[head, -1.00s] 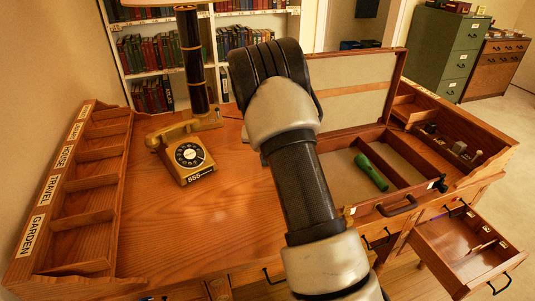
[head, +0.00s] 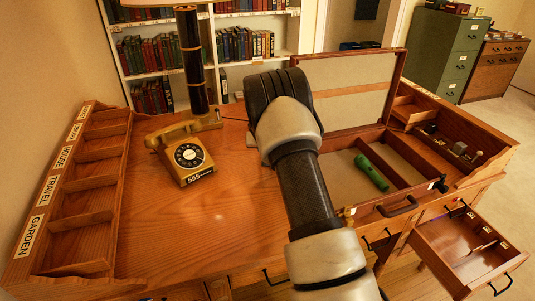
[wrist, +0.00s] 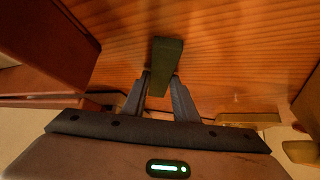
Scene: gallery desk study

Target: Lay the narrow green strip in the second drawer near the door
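A narrow dark green strip (wrist: 168,58) sits between the two fingers of my gripper (wrist: 161,82) in the wrist view. The fingers close on its sides, and its far end points out over a wooden surface. In the head view my arm hides the gripper and the strip. An open wooden drawer (head: 447,258) juts out at the lower right of the desk. It has dividers, small white labels and a dark handle. I cannot tell from the frames which drawer counts as second.
An open case (head: 345,185) holding a green cylinder (head: 371,172) stands on the right of the desk, lid raised. A gold telephone (head: 188,158), lamp (head: 193,60) and labelled sorter (head: 85,200) stand left. The desk middle (head: 235,215) is clear.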

